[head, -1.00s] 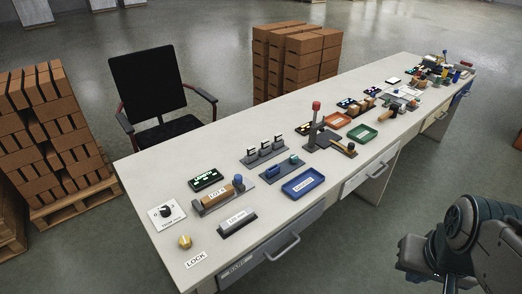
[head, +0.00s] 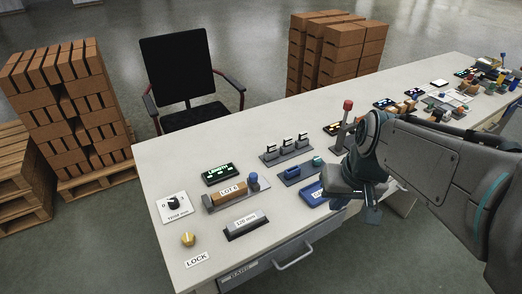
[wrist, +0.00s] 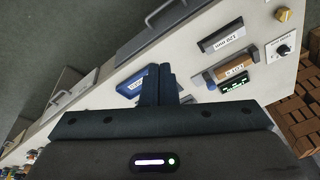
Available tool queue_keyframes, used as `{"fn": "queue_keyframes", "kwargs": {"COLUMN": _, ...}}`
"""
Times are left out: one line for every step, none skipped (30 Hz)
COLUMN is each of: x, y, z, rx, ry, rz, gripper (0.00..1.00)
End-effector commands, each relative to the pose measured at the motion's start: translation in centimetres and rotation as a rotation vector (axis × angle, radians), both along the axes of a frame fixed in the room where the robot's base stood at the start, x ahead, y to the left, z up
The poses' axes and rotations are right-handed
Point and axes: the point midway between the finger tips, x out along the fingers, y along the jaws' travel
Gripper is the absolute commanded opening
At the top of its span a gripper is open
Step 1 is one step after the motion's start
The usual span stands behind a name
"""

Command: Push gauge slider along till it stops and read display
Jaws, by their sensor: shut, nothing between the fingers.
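The gauge (head: 268,191) lies on the near end of the table with a brown brick labelled LOT 6 (head: 229,195) in it. The slider's blue knob (head: 253,179) stands at the brick's right end. A black display (head: 217,174) with green characters, too small to read, sits behind it; it also shows in the wrist view (wrist: 236,86). My gripper (head: 372,214) is at the table's front edge, right of the gauge and apart from it. Its fingers are together and empty in the wrist view (wrist: 157,72).
A grey 120 mm block (head: 245,226) lies in front of the gauge. A dial (head: 173,203) and brass LOCK knob (head: 188,239) are on the left. My arm partly hides a blue tray (head: 312,192). A red-topped lever (head: 347,118) stands behind my gripper.

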Motion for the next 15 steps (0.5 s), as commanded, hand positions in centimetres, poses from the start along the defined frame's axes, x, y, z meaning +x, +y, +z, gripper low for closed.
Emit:
{"fn": "queue_keyframes", "kwargs": {"x": 2.0, "y": 0.6, "z": -1.4, "rx": 0.031, "ry": 0.011, "rz": 0.028, "gripper": 0.0}}
{"fn": "queue_keyframes", "kwargs": {"x": 3.2, "y": 1.0, "z": -1.7, "rx": 0.051, "ry": 0.013, "rz": 0.048, "gripper": 0.0}}
{"fn": "queue_keyframes", "kwargs": {"x": 4.8, "y": 1.5, "z": -2.2, "rx": 0.079, "ry": 0.014, "rz": 0.076, "gripper": 0.0}}
{"fn": "queue_keyframes", "kwargs": {"x": 6.0, "y": 1.9, "z": -2.6, "rx": 0.099, "ry": 0.013, "rz": 0.095, "gripper": 0.0}}
{"fn": "queue_keyframes", "kwargs": {"x": 7.2, "y": 2.3, "z": -2.9, "rx": 0.119, "ry": 0.011, "rz": 0.116, "gripper": 0.0}}
{"fn": "queue_keyframes", "kwargs": {"x": 8.9, "y": 2.8, "z": -3.5, "rx": 0.146, "ry": 0.009, "rz": 0.142, "gripper": 0.0}}
{"fn": "queue_keyframes", "kwargs": {"x": 10.1, "y": 3.1, "z": -4.0, "rx": 0.165, "ry": 0.005, "rz": 0.162, "gripper": 0.0}}
{"fn": "queue_keyframes", "kwargs": {"x": 11.3, "y": 3.5, "z": -4.4, "rx": 0.185, "ry": 0.0, "rz": 0.181, "gripper": 0.0}}
{"fn": "queue_keyframes", "kwargs": {"x": 13.0, "y": 3.9, "z": -5.1, "rx": 0.211, "ry": -0.009, "rz": 0.205, "gripper": 0.0}}
{"fn": "queue_keyframes", "kwargs": {"x": 14.2, "y": 4.2, "z": -5.7, "rx": 0.229, "ry": -0.015, "rz": 0.224, "gripper": 0.0}}
{"fn": "queue_keyframes", "kwargs": {"x": 15.5, "y": 4.5, "z": -6.3, "rx": 0.248, "ry": -0.023, "rz": 0.242, "gripper": 0.0}}
{"fn": "queue_keyframes", "kwargs": {"x": 17.1, "y": 4.8, "z": -7.1, "rx": 0.271, "ry": -0.034, "rz": 0.265, "gripper": 0.0}}
{"fn": "queue_keyframes", "kwargs": {"x": 18.2, "y": 5.1, "z": -7.7, "rx": 0.288, "ry": -0.043, "rz": 0.282, "gripper": 0.0}}
{"fn": "queue_keyframes", "kwargs": {"x": 19.3, "y": 5.3, "z": -8.2, "rx": 0.303, "ry": -0.053, "rz": 0.298, "gripper": 0.0}}
{"fn": "queue_keyframes", "kwargs": {"x": 20.6, "y": 5.6, "z": -8.9, "rx": 0.322, "ry": -0.067, "rz": 0.318, "gripper": 0.0}}
